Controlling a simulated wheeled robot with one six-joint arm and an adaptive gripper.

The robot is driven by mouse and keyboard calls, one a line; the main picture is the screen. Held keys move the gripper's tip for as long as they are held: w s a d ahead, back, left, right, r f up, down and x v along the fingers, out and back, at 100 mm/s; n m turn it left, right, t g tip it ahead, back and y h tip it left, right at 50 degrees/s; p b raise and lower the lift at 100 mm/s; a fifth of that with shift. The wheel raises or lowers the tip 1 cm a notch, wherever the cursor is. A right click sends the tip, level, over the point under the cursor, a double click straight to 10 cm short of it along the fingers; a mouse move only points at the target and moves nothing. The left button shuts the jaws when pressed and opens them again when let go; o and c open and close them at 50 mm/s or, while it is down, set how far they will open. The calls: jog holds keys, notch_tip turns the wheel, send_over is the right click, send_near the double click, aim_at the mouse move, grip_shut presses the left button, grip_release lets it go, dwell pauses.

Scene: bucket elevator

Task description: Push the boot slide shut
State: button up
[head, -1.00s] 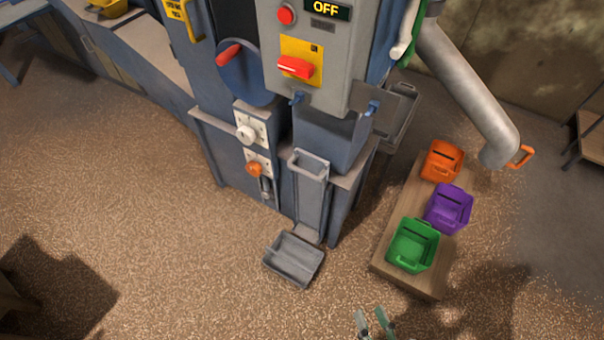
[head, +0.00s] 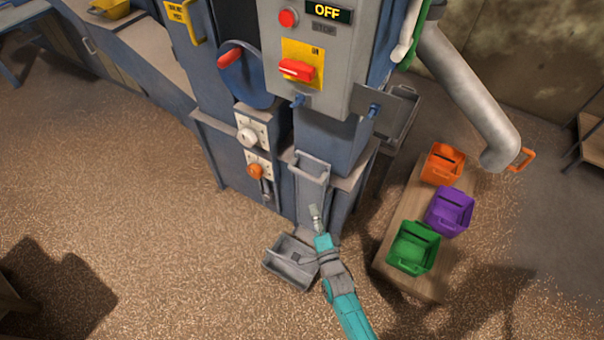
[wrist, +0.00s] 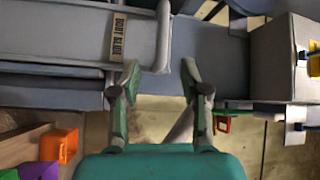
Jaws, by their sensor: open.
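The boot slide (head: 309,188) is a grey upright plate with a bar handle (head: 311,160) across its top, low on the front of the blue machine. In the wrist view its label "BOOT SLIDE" (wrist: 118,36) can be read, and its handle (wrist: 164,38) shows as a grey bar beside the label. My gripper (head: 315,212) is in front of the plate's lower part, below the handle in the head view. In the wrist view my gripper (wrist: 161,73) is open and empty, its fingertips apart on either side of the handle's near end. I cannot tell whether they touch it.
A grey tray (head: 281,268) lies on the floor below the slide, beside my arm. Orange (head: 441,165), purple (head: 449,211) and green (head: 403,265) bins stand on a plank at right. A control box (head: 340,55) reading OFF overhangs the slide.

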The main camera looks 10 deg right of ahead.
aim_at(302, 174)
jog(key=shift+m, duration=0.6)
jog(key=w, duration=0.5)
jog(key=w+r, duration=0.1)
jog(key=w, duration=0.3)
jog(key=w+r, duration=0.1)
jog(key=w, duration=0.4)
jog(key=shift+w+a, duration=0.3)
grip_shut()
